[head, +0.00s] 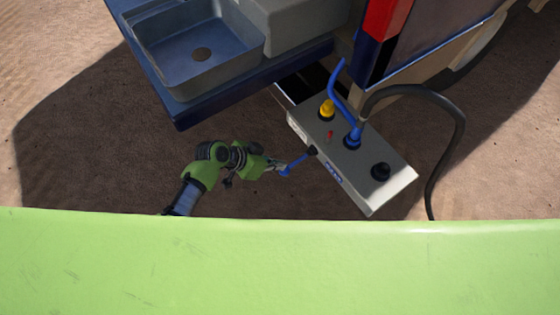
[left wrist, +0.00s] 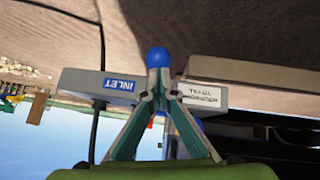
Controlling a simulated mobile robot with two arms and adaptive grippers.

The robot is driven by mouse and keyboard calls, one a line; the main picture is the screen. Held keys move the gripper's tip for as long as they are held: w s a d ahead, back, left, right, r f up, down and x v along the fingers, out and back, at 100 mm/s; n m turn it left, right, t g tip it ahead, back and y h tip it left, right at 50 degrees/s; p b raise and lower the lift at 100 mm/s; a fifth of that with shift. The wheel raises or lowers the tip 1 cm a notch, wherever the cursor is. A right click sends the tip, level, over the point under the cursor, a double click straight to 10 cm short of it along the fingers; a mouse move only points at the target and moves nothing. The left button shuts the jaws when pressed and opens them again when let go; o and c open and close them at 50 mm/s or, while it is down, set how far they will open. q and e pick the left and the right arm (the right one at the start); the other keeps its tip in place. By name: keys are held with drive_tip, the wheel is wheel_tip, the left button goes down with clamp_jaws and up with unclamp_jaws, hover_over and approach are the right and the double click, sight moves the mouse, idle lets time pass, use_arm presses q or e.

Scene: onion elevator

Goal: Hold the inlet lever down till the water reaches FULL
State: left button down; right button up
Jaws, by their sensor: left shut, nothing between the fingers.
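A blue INLET label (left wrist: 120,84) is on the box. No water level or FULL mark is visible. My right gripper is not in view.
A grey sink (head: 243,45) on a blue stand is behind left. Bare sandy ground (head: 75,95) lies left.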

use_arm(q)
wheel_tip(320, 180, down, 6)
drive_tip(key=b, duration=0.4)
drive_tip(key=shift+b, duration=0.35)
drive_tip(key=shift+s+f, duration=0.1)
idle(0.9)
idle(6.0)
